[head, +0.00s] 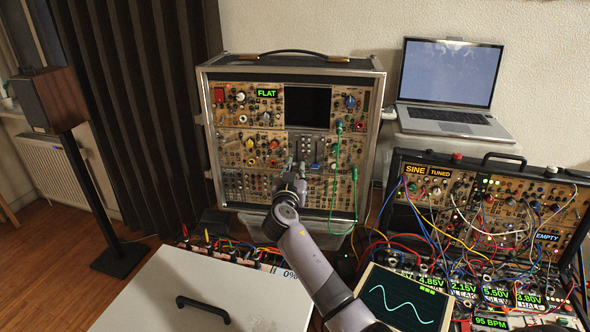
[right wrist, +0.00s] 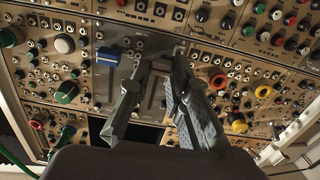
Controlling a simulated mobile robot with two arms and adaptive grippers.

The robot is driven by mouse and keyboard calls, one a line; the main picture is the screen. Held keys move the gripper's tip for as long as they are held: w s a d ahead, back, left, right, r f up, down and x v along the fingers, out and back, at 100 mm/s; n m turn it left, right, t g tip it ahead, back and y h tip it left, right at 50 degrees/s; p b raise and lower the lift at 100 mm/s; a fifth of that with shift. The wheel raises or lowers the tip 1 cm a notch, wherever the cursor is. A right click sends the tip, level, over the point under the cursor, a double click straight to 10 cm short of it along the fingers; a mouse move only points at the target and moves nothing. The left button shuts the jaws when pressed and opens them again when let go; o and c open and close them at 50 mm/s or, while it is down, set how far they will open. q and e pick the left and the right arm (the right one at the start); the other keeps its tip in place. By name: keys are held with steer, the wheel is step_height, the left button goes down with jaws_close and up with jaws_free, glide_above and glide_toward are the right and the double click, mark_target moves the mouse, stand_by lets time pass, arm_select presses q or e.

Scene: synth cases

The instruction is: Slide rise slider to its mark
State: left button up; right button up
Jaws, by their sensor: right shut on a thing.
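The tall synth case (head: 231,160) stands upright at the back, with a panel of vertical sliders (head: 321,148) in its middle row. My right gripper (head: 296,168) reaches this panel from below. In the right wrist view its two fingers (right wrist: 163,62) are close together at the panel, shut on the rise slider (right wrist: 153,92), whose cap is mostly hidden between them. A neighbouring slider has a blue cap (right wrist: 108,57) just left of the fingers. I cannot read the slider's label or make out its mark. My left gripper is not in view.
Knobs and jacks crowd around the sliders, including a green knob (right wrist: 66,92). A green cable (head: 335,185) hangs right of my arm. A second synth case (head: 477,158) with many cables and a laptop (head: 450,85) stand to the right. A pale lid (head: 205,290) lies front left.

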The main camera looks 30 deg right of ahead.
mark_target(297, 141)
jaws_close()
step_height(297, 141, up, 7)
steer(key=shift+r+p, duration=0.1)
steer(key=shift+p, duration=0.6)
steer(key=o, duration=0.7)
jaws_free()
steer(key=v, duration=1.2)
